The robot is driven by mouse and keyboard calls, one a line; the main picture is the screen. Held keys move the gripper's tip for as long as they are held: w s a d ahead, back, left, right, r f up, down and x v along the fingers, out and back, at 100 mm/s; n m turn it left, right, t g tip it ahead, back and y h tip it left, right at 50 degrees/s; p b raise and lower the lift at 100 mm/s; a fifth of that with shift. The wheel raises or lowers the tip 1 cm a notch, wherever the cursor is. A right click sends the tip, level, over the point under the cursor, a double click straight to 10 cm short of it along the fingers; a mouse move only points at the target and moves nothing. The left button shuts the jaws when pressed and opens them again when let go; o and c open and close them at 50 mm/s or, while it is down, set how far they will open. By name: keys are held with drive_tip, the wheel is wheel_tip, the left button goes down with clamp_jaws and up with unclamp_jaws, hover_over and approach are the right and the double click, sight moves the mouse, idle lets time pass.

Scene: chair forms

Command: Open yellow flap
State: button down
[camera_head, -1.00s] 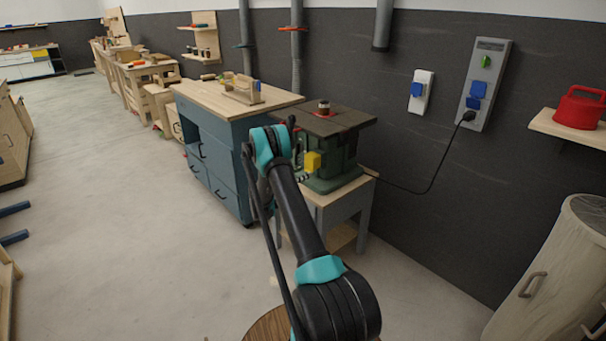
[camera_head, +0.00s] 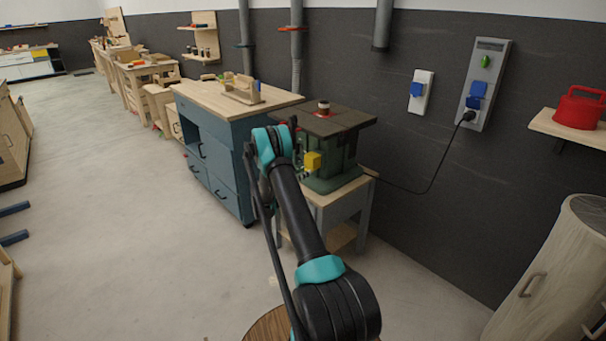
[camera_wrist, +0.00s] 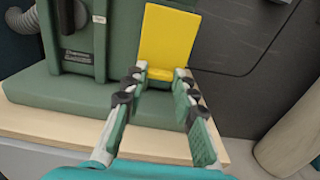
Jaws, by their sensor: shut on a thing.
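The yellow flap (camera_wrist: 168,38) is on the front of a green machine (camera_wrist: 85,40) and looks raised in the wrist view. My gripper (camera_wrist: 161,76) is at the flap's lower edge, one finger on each side, shut on it. In the head view the yellow flap (camera_head: 313,161) shows as a small yellow block on the machine, just right of my arm.
The machine stands on a wooden stand (camera_head: 340,195) against the dark wall. A blue cabinet (camera_head: 225,155) stands to its left. A black cable (camera_head: 425,180) runs from the wall socket (camera_head: 485,85) toward the machine. Open floor lies to the left.

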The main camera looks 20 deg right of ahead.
drive_tip(key=shift+a+r, duration=0.1)
drive_tip(key=shift+r, duration=0.05)
drive_tip(key=shift+s+a+r+g+y, duration=0.2)
drive_tip(key=shift+a+r+y, duration=0.1)
drive_tip(key=shift+r+y, duration=0.25)
drive_tip(key=shift+s+a+r+g+y, duration=0.1)
drive_tip(key=shift+a+r+g+y, duration=0.25)
drive_tip(key=shift+y, duration=0.3)
wheel_tip(320, 180, up, 11)
drive_tip(key=g+y, duration=0.3)
drive_tip(key=y, duration=0.6)
drive_tip(key=shift+d, duration=0.2)
drive_tip(key=shift+w+d+r, duration=0.1)
drive_tip(key=c, duration=1.3)
unclamp_jaws()
drive_tip(key=shift+d, duration=0.1)
drive_tip(key=shift+o, duration=0.5)
